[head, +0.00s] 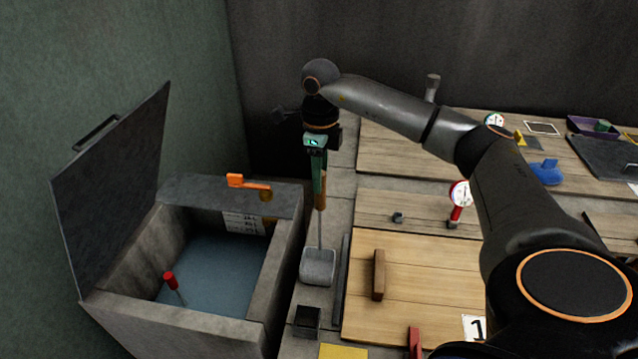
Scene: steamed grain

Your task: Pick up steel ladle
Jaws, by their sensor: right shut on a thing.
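The steel ladle (318,266) hangs upright in the middle of the head view, its square-looking bowl low and its thin shaft rising to a brown handle. My right gripper (318,172) points down from above and is shut on the ladle at the upper end of its handle. The fingers hide the top of the handle. I cannot tell whether the bowl touches the grey surface below it. My left gripper is not in view.
An open stone basin (280,275) with blue-grey water stands on the left, its dark lid (115,190) raised. An orange lever (248,184) sits on its back ledge. A wooden board (425,290) with a brown block (378,275) lies right of the ladle. A small dark box (307,320) stands below.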

